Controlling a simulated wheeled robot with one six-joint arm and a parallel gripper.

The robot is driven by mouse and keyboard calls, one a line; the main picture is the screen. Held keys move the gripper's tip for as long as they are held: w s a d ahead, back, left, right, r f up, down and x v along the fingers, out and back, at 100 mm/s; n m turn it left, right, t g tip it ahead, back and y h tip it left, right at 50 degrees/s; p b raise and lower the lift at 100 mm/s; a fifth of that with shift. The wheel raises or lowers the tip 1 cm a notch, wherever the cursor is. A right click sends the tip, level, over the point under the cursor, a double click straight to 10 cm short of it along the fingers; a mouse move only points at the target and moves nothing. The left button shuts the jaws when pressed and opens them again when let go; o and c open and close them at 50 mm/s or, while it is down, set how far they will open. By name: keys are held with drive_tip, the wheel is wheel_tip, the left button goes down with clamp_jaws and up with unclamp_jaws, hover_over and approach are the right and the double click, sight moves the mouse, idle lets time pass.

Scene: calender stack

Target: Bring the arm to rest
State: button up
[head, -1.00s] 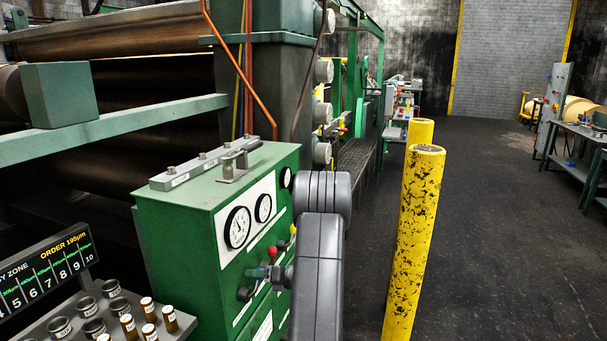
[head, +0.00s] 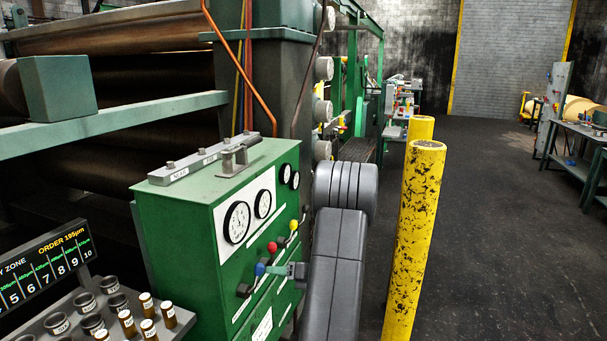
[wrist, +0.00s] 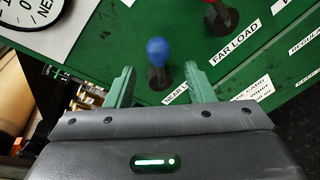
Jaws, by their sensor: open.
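My gripper (head: 276,269) is open in front of the green control cabinet (head: 180,230), on its panel side. Its two green fingers also show in the wrist view (wrist: 159,68). A lever with a blue knob (wrist: 157,49) stands between and just beyond the fingertips, with gaps on both sides; nothing is held. The same blue knob (head: 260,268) shows in the head view at the fingertips. My grey arm (head: 337,260) is bent beside the cabinet, between it and the yellow posts.
Levers with a red knob (head: 272,247) and a yellow knob (head: 293,225) stand beside the blue one. Yellow posts (head: 416,240) rise right of my arm. A rack of small cups (head: 85,318) is at lower left. Open floor (head: 500,240) lies right.

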sight(259, 271)
drive_tip(key=v, duration=0.6)
drive_tip(key=p+x, duration=0.2)
drive_tip(key=x, duration=1.1)
drive_tip(key=shift+w+a, duration=0.1)
drive_tip(key=shift+a, duration=0.2)
drive_tip(key=shift+f+n+b, duration=0.15)
drive_tip(key=shift+n+b, duration=0.15)
drive_tip(key=shift+b, duration=0.35)
drive_tip(key=shift+s+r+n+t+b, duration=0.3)
drive_tip(key=shift+s+r+n+b, duration=0.05)
drive_tip(key=shift+s+n+b, duration=0.1)
drive_tip(key=shift+a+r, duration=0.1)
drive_tip(key=shift+s, duration=0.1)
